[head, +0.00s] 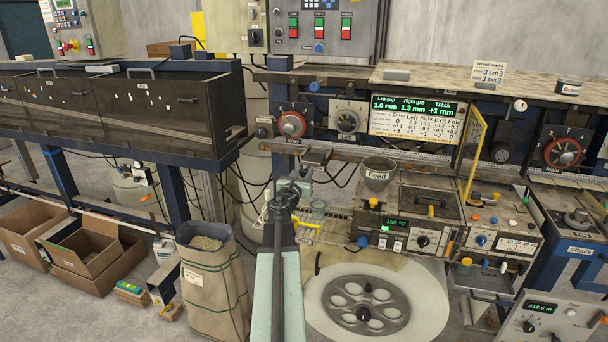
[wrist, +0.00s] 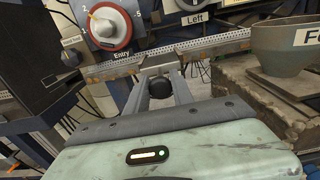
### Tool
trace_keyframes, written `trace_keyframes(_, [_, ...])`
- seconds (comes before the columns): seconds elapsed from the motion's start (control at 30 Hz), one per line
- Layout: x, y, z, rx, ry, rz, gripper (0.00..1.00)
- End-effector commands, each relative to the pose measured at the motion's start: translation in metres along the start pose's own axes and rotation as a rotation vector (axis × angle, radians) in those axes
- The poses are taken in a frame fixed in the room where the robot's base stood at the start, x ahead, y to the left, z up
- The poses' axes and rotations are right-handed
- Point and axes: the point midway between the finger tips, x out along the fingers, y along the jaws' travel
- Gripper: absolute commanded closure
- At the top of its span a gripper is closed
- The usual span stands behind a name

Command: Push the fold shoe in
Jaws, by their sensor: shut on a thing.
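A grey metal block, which looks like the fold shoe (head: 316,156), sits at the scaled rail below the Entry dial. In the wrist view the block (wrist: 172,60) lies against the front of the rail, beyond my fingertips. My gripper (wrist: 160,88) has its two fingers on either side of a round black knob (wrist: 161,88) in front of the block, and is shut on it. In the head view my gripper (head: 288,190) reaches up from below to the rail's left part. The fingers hide part of the block's underside, and its depth in the rail cannot be told.
The Entry dial (head: 292,124) is just above the rail (wrist: 220,42). The Feed cup (head: 378,174) stands on the heater unit to the right, and shows close by in the wrist view (wrist: 290,48). A large reel (head: 365,304) lies below. A sack (head: 212,285) stands left.

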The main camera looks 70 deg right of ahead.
Motion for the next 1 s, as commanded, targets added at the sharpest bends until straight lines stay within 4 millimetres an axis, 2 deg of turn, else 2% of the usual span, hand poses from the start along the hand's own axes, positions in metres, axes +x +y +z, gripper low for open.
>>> trace_keyframes(0.77, [0.001, -0.001, 0.0, 0.0, 0.0, -0.001, 1.0])
trace_keyframes(0.87, [0.009, 0.0, 0.0, 0.0, 0.0, -0.001, 1.0])
trace_keyframes(1.0, [0.035, -0.001, 0.0, 0.0, 0.0, -0.003, 1.0])
